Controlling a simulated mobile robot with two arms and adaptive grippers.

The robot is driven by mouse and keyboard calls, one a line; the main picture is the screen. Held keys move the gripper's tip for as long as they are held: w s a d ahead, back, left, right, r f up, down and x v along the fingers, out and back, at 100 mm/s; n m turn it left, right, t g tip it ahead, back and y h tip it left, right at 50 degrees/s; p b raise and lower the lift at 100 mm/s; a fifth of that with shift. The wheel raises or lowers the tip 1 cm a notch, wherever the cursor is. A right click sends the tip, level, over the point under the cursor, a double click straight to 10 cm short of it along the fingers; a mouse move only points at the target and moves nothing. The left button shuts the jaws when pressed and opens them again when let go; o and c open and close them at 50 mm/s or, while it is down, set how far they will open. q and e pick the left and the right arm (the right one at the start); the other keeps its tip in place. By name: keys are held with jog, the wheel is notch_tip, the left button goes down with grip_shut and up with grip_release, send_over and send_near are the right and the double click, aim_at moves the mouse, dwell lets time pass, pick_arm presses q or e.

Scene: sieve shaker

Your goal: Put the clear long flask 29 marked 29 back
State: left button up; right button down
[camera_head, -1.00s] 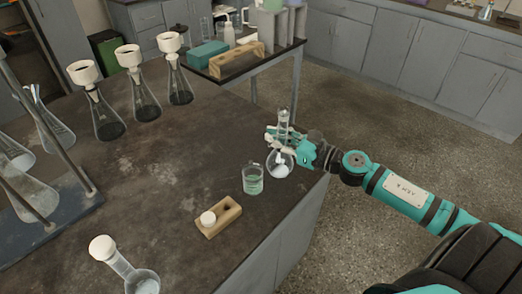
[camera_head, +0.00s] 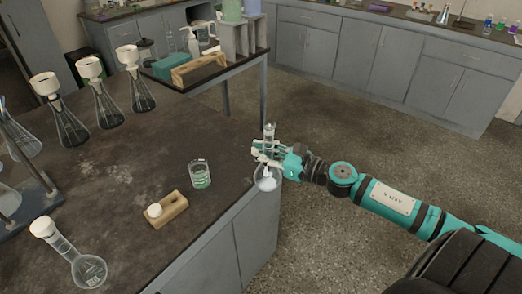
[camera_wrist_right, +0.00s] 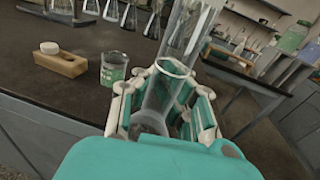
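My right gripper (camera_head: 268,155) is shut around the neck of a clear long-necked flask (camera_head: 267,180) with a round bottom and some whitish content. The flask is upright at the bench's right edge; I cannot tell whether it is clear of the bench. No number is readable on it. In the right wrist view the flask's neck (camera_wrist_right: 168,85) stands between the fingers of the gripper (camera_wrist_right: 168,108). My left gripper is not in view.
A beaker of green liquid (camera_head: 200,174) and a wooden block with a white cap (camera_head: 167,211) stand on the bench (camera_head: 120,175). A white-stoppered flask (camera_head: 88,270) is at lower left. Several funnel-topped flasks stand behind. A side table (camera_head: 222,73) holds a wooden rack (camera_head: 198,69). Open floor lies right.

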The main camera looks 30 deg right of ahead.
jog(key=shift+s+a, duration=0.3)
jog(key=shift+s, duration=0.1)
jog(key=shift+s+a+f+m+h, duration=0.15)
jog(key=shift+s+a+m+h, duration=0.05)
jog(key=shift+a, duration=0.15)
jog(key=shift+s+a+f+m+h, duration=0.1)
jog(key=shift+s+a+m+h, duration=0.1)
jog(key=shift+a, duration=0.15)
jog(key=s+a+f+m+t+h, duration=0.1)
jog(key=s+a+f+m+h, duration=0.1)
jog(key=s+a+m+h, duration=0.2)
jog(key=s+a+h, duration=0.3)
jog(key=s+a, duration=0.3)
jog(key=s, duration=0.3)
jog(key=shift+s+a+m+t, duration=0.3)
jog(key=shift+m+t, duration=0.1)
